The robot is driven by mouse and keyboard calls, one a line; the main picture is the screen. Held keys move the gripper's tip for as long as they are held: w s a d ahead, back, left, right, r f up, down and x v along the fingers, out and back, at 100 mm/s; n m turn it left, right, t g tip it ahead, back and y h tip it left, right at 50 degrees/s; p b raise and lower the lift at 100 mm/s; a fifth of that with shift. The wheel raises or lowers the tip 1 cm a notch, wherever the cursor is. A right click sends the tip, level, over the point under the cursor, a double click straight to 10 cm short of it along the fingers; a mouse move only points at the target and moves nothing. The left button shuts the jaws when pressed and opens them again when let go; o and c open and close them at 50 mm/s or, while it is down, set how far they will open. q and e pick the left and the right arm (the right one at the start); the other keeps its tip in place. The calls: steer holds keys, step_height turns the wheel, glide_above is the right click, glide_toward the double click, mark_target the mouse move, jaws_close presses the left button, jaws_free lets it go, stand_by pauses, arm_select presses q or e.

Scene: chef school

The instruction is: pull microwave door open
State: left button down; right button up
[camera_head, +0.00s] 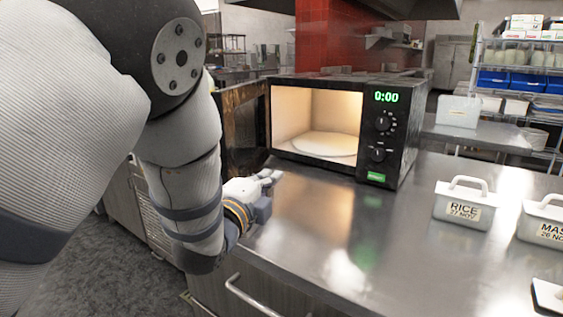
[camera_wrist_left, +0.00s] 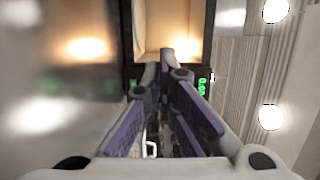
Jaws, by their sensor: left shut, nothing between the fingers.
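The black microwave (camera_head: 390,130) stands on the steel counter, and its lit inside with a pale turntable (camera_head: 325,143) shows. Its door (camera_head: 243,125) is swung open to the left, partly hidden behind my left arm. My left gripper (camera_head: 272,178) is shut and empty, low over the counter in front of the microwave, near the door's lower edge. In the left wrist view the fingers (camera_wrist_left: 165,75) are together, with the microwave's lit opening (camera_wrist_left: 175,25) beyond them. I cannot tell whether the gripper touches the door. My right gripper is not in view.
A white container marked RICE (camera_head: 464,205) and another white container (camera_head: 543,222) stand on the right of the counter (camera_head: 330,215). The counter in front of the microwave is mostly clear. A drawer handle (camera_head: 250,298) sticks out of the counter's front. A shelf rack stands behind at the right.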

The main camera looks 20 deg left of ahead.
arm_select(q)
steer(key=w+a, duration=0.3)
steer(key=w, duration=0.3)
steer(key=shift+w+r, duration=0.4)
steer(key=shift+r, duration=0.05)
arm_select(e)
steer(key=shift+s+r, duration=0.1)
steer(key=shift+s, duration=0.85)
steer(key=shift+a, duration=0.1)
